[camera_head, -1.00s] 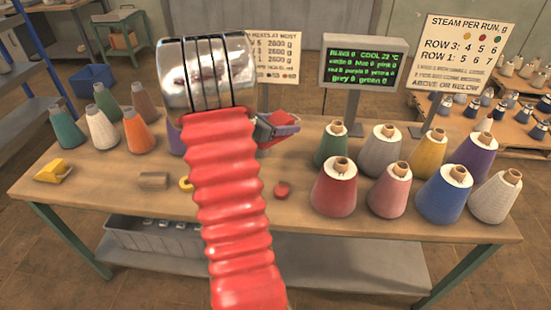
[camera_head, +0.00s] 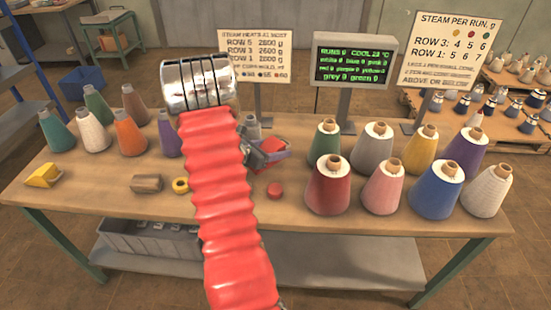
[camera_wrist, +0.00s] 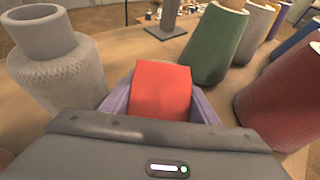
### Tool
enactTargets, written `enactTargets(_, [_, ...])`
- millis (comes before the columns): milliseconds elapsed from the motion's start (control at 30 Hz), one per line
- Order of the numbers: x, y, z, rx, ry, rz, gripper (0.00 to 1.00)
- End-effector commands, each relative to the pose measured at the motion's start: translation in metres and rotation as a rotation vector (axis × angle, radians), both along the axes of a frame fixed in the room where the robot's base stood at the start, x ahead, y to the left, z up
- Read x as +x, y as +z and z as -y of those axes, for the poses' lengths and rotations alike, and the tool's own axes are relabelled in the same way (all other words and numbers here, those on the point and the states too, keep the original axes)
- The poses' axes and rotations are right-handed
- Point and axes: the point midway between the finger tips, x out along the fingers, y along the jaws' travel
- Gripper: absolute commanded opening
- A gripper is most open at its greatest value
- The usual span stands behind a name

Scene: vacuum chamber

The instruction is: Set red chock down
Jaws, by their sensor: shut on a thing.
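The red chock (camera_head: 272,146) is a small red wedge held between the purple fingers of my gripper (camera_head: 268,153), low over the middle of the workbench (camera_head: 330,222). In the wrist view the red chock (camera_wrist: 161,90) sits between the two purple fingers, its upper face showing. My gripper (camera_wrist: 160,105) is shut on it. The chock's underside is hidden, so I cannot tell whether it touches the bench.
A grey cone (camera_wrist: 55,65) stands left of the chock in the wrist view; green (camera_wrist: 217,45) and dark red (camera_wrist: 285,100) cones stand right. A red disc (camera_head: 274,190), yellow ring (camera_head: 181,185), brown block (camera_head: 146,183) and yellow wedge (camera_head: 43,175) lie on the bench.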

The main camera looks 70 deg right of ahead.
Motion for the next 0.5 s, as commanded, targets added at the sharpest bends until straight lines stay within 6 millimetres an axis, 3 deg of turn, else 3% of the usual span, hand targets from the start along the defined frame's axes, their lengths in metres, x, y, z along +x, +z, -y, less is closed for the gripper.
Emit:
enactTargets(167, [0.000,-0.006,0.000,0.000,-0.001,0.000,0.20])
enactTargets(500, [-0.001,-0.039,0.000,-0.002,-0.002,0.000,0.20])
